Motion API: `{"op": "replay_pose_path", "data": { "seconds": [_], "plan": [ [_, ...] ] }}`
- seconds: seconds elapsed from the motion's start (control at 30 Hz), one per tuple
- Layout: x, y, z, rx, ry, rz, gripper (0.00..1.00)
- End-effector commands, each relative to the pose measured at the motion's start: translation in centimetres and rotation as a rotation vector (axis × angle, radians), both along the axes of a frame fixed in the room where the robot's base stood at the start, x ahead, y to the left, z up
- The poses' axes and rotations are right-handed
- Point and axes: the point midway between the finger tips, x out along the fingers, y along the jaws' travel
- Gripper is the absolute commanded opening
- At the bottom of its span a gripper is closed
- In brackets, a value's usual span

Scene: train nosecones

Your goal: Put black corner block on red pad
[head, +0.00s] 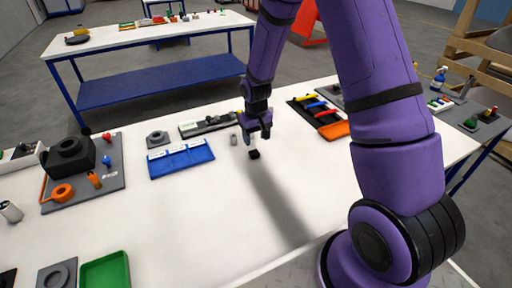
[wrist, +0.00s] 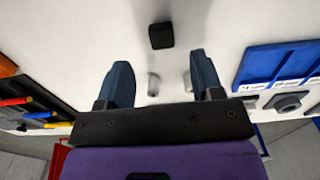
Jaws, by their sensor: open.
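The black corner block (head: 254,155) is a small dark block on the white table. It also shows in the wrist view (wrist: 161,36), just beyond my fingertips. My gripper (head: 259,138) is open and empty above the table, close to the block and not around it. Its two blue-grey fingers (wrist: 160,72) are spread apart in the wrist view. I cannot make out a clear red pad in either view. An orange pad-like piece (head: 335,130) lies at the front of the dark tray on the right.
A small grey cylinder (head: 233,139) stands left of my gripper. A blue tray (head: 181,160) lies further left, near a grey board with a black housing (head: 70,156). The dark tray (head: 304,106) holds coloured rods. A green tray (head: 105,270) is front left. The table's front middle is clear.

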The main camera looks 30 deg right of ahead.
Motion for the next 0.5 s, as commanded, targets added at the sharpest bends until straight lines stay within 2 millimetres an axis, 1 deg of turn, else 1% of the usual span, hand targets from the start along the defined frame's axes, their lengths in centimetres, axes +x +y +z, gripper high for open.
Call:
{"op": "replay_pose_path", "data": {
  "seconds": [0.03,0.2,0.43,0.5],
  "plan": [
    [0.1,0.0,1.0,0.0,-0.004,0.0,0.6],
    [0.0,0.0,3.4,0.0,-0.002,0.0,0.6],
    [-0.1,0.0,5.2,0.0,-0.005,0.0,0.6],
    [-0.3,0.0,6.4,-0.002,-0.017,0.0,0.6]
  ]
}}
